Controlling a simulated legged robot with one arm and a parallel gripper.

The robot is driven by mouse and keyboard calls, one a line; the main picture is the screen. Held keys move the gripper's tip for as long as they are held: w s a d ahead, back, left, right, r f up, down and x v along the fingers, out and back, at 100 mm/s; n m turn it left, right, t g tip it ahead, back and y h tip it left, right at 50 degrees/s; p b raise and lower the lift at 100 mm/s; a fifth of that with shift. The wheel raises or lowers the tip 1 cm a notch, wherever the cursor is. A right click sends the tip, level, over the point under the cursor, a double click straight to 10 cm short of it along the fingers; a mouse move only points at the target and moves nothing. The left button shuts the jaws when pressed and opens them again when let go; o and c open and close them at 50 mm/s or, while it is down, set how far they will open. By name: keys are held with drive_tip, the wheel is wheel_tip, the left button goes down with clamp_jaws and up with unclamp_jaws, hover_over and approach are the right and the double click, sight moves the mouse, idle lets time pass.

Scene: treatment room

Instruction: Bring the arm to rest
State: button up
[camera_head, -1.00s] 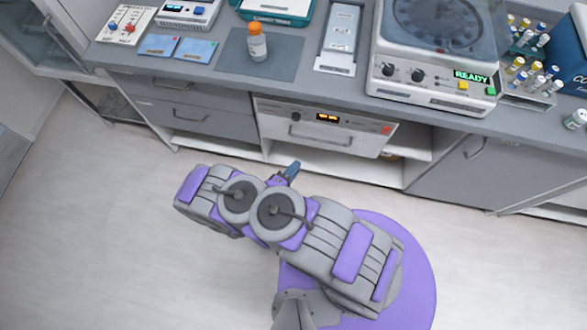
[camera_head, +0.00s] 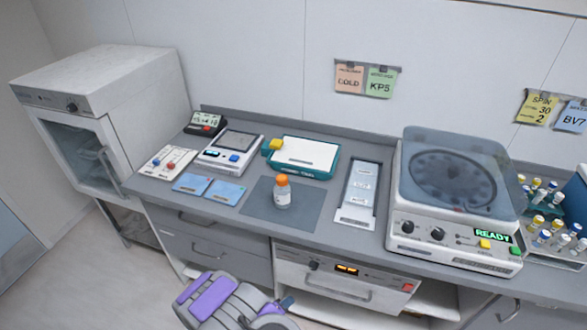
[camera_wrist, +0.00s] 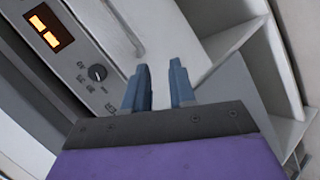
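In the wrist view my gripper (camera_wrist: 160,88) shows two blue-grey fingers standing apart with nothing between them. It is in front of the drawer unit with the orange display, which also shows in the wrist view (camera_wrist: 120,45). In the head view my arm (camera_head: 215,300) is folded low at the bottom of the picture, in front of the counter. A blue fingertip shows beside it, but the rest of the gripper is hidden there.
The counter holds an orange-capped bottle (camera_head: 282,193) on a dark mat (camera_head: 255,210), a centrifuge (camera_head: 455,190) reading READY, and a tube rack (camera_head: 560,262). A white cabinet (camera_head: 100,110) stands at left. An open shelf (camera_wrist: 235,40) is right of the gripper.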

drive_tip(key=w+a+r+m+g+y, duration=0.2)
drive_tip(key=w+a+r+y, duration=0.15)
drive_tip(key=r, duration=0.35)
drive_tip(key=w+a+r+m+g+y, duration=0.1)
drive_tip(key=w+a+r+y, duration=0.2)
drive_tip(key=a+r, duration=0.3)
drive_tip(key=s+d+r+m+g+y, duration=0.1)
drive_tip(key=s+d+r+y, duration=0.1)
drive_tip(key=r, duration=0.6)
drive_tip(key=s+d+r+g+y, duration=0.1)
drive_tip(key=s+d+r+g, duration=0.15)
drive_tip(key=r, duration=0.55)
drive_tip(key=s+d+r+m+g+h, duration=0.1)
drive_tip(key=s+d+r, duration=0.4)
drive_tip(key=s, duration=0.5)
drive_tip(key=s+d+r+m+g, duration=0.1)
drive_tip(key=s+d+r+g, duration=0.1)
drive_tip(key=s+d+r, duration=0.4)
drive_tip(key=s+d+r+m+g+h, duration=0.1)
drive_tip(key=s+d+r, duration=0.5)
drive_tip(key=s+d, duration=0.5)
drive_tip(key=s, duration=0.4)
drive_tip(key=shift+s+h, duration=0.15)
drive_tip(key=shift+h, duration=0.2)
